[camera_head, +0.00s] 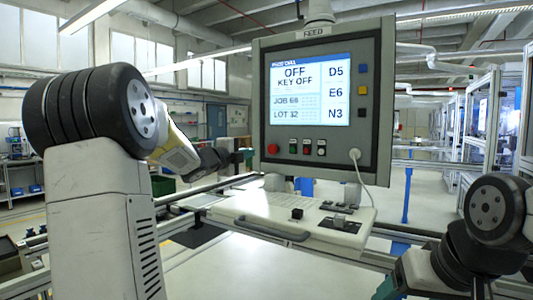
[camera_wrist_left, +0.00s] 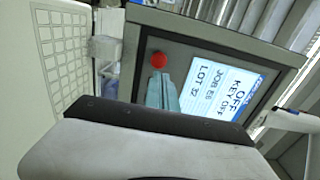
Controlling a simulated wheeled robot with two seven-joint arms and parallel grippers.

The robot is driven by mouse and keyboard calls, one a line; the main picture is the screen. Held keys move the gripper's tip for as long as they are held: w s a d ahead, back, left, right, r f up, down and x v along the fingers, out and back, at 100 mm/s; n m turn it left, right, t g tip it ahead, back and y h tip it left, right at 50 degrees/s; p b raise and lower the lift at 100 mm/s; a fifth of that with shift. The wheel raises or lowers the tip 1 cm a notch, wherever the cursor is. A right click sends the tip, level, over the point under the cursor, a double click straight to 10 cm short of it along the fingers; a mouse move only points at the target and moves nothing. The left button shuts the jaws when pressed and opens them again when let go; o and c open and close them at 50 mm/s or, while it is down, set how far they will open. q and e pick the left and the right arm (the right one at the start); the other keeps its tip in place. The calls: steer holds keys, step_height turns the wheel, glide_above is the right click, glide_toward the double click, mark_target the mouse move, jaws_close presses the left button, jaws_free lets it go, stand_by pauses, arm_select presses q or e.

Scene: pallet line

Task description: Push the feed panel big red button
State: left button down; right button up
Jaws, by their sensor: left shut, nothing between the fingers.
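The feed panel (camera_head: 384,110) is a grey box labelled FEED with a lit screen reading OFF, KEY OFF. Its big red button (camera_head: 272,148) is at the lower left of its face. In the left wrist view the red button (camera_wrist_left: 159,60) shows just beyond the fingertips. My left gripper (camera_head: 243,155) is shut and empty, to the left of the button in the head view. Its teal fingers show in the wrist view (camera_wrist_left: 163,92), pointing towards the button. Whether they touch it I cannot tell.
Smaller switches (camera_head: 307,148) sit right of the red button, and a white cable (camera_head: 362,170) hangs from the panel. A white console (camera_head: 240,208) with a handle and keys stands below. Rails and glazed machines (camera_head: 480,115) are to the right.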

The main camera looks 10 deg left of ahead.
arm_select(q)
steer(key=shift+v, duration=1.3)
steer(key=s+d+f+n+g+y, duration=0.1)
steer(key=s+d+f+n+g, duration=0.2)
steer(key=s, duration=0.9)
steer(key=s+d+f+n+g+y, duration=0.1)
steer(key=s+d+f+n+g, duration=0.2)
steer(key=s+f+n, duration=0.6)
steer(key=s+d+f+n+g+y, duration=0.2)
steer(key=s+d+f+n+g, duration=0.2)
steer(key=s, duration=1.1)
step_height(320, 180, down, 3)
steer(key=n, duration=0.5)
steer(key=shift+g, duration=0.4)
steer(key=shift+s+d, duration=0.1)
